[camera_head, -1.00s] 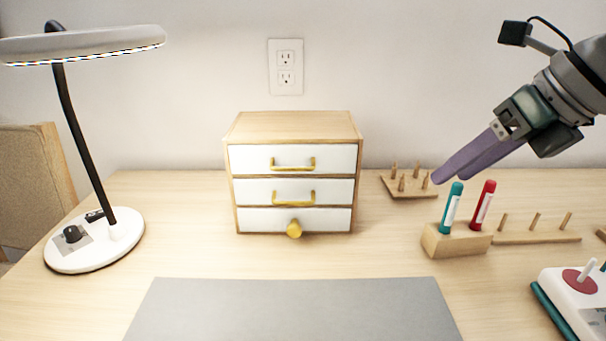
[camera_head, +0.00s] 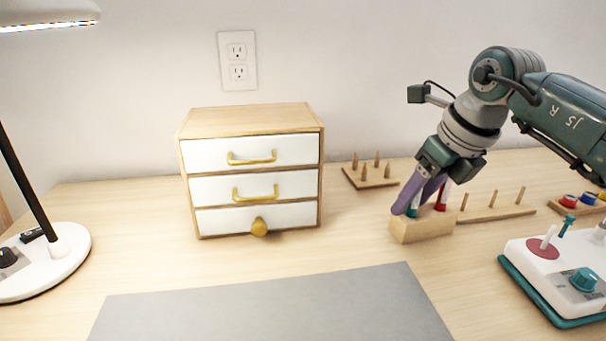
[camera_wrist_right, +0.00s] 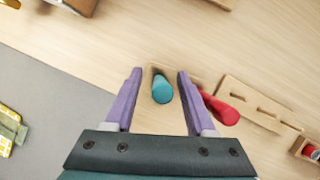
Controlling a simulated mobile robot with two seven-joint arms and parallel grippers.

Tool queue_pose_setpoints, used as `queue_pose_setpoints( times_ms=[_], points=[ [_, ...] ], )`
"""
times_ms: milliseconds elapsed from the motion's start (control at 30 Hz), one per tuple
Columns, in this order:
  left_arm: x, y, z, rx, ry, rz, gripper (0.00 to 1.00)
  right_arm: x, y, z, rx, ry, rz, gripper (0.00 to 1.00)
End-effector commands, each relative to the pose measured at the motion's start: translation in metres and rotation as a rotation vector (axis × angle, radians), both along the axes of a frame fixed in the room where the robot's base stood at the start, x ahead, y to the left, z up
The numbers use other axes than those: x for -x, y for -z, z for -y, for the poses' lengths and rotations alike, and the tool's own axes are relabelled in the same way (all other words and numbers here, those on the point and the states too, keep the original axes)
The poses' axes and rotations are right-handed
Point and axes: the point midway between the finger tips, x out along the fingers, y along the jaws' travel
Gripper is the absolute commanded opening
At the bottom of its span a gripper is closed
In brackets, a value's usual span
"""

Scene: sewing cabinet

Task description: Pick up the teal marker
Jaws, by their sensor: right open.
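The teal marker (camera_wrist_right: 162,90) stands in the wooden holder block (camera_head: 420,228). In the head view the marker (camera_head: 413,207) is mostly hidden behind the fingers of my right gripper (camera_head: 408,202). In the right wrist view my right gripper (camera_wrist_right: 157,80) is open, with one purple finger on each side of the teal marker and gaps visible on both sides. The red marker (camera_wrist_right: 221,109) stands in the same block, just outside the right finger; its lower part shows in the head view (camera_head: 441,200). My left gripper is not in view.
A white drawer cabinet (camera_head: 255,155) stands left of the holder. Pegged wooden boards lie behind (camera_head: 370,181) and right (camera_head: 497,213) of it. A white control box (camera_head: 560,262) sits at front right. A grey mat (camera_head: 270,308) covers the front; the wood between mat and holder is clear.

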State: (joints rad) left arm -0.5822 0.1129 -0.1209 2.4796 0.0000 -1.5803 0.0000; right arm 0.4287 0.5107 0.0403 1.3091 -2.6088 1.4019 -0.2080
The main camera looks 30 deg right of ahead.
Motion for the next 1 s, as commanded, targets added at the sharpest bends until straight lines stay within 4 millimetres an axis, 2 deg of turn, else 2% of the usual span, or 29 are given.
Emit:
queue_pose_setpoints(
  times_ms=[167,667,1000],
  points=[
    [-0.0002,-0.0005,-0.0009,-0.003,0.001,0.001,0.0,-0.0002,-0.0006,0.0002,0.0,0.0,0.001,0.55],
    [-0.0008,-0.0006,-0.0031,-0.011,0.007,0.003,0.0,0.0,-0.0008,0.0002,0.0,0.0,0.001,0.0],
    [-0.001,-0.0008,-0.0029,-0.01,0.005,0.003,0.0,-0.0001,-0.0008,0.0002,0.0,0.001,0.001,0.0]
  ],
)
